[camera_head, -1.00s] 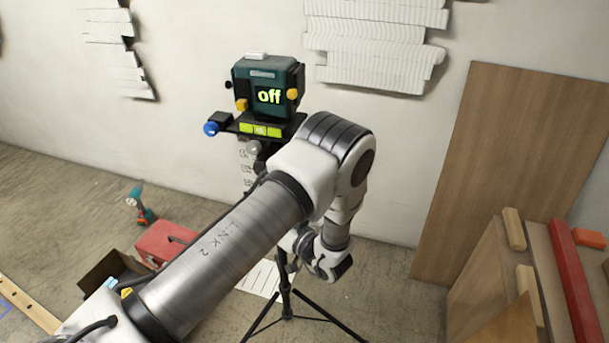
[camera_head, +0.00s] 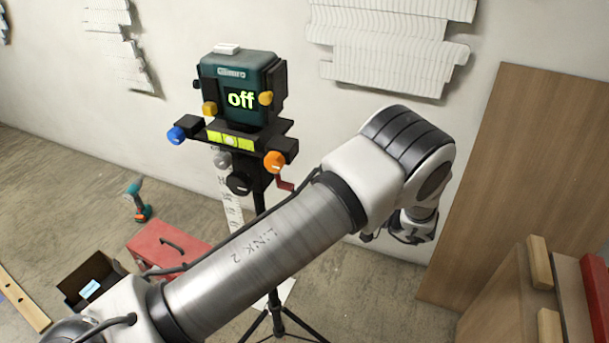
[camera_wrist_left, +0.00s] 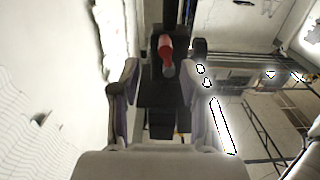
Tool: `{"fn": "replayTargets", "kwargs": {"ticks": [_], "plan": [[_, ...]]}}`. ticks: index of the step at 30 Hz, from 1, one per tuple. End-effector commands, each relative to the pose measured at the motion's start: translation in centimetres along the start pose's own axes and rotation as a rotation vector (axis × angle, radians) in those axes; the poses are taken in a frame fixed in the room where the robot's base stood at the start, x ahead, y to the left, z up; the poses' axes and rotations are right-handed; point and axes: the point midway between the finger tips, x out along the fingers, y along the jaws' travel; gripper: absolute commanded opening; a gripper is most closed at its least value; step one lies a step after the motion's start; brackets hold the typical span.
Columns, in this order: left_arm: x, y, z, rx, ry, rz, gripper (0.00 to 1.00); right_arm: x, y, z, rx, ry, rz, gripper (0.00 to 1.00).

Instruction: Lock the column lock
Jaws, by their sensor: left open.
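The tripod device has a teal laser head (camera_head: 240,88) with a display reading "off". Below it are a black knob (camera_head: 239,183) and a red crank (camera_head: 285,184) at the column top; I cannot tell for certain which part is the column lock. My left gripper (camera_head: 370,236) is right of the column and lower than the crank, apart from it, partly hidden by its own wrist. In the left wrist view my open left gripper (camera_wrist_left: 163,80) has a red-ended part (camera_wrist_left: 166,48) between and beyond its fingers, with dark parts behind. The right gripper is not in view.
A blue knob (camera_head: 176,136) and an orange knob (camera_head: 274,160) stick out beside the level bar. A red toolbox (camera_head: 165,248), an open box (camera_head: 90,288) and a drill (camera_head: 137,202) lie on the floor at left. A wooden panel (camera_head: 500,180) leans at the right.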

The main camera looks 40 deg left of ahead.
Motion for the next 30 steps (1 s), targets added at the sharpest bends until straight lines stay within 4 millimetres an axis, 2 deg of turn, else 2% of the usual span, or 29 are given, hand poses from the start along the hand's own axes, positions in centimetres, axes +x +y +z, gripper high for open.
{"fn": "replayTargets", "kwargs": {"ticks": [12, 21, 22, 25, 26, 30], "plan": [[6.9, 0.0, -0.1, 0.003, 0.000, -0.002, 0.45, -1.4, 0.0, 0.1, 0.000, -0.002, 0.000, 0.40], [7.6, 0.0, 0.0, 0.000, 0.000, 0.000, 0.45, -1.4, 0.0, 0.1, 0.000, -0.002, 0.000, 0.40], [7.6, 0.0, 0.0, 0.000, 0.000, 0.000, 0.38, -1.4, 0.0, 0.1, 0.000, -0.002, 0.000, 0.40], [7.6, 0.0, 0.0, 0.001, 0.000, 0.000, 0.03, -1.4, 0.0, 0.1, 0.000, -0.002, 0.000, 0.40], [7.6, 0.0, 0.0, 0.001, 0.000, 0.000, 0.00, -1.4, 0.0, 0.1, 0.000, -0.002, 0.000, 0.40], [7.6, 0.0, 0.0, 0.001, 0.000, 0.000, 0.00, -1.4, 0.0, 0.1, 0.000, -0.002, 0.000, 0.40]]}}
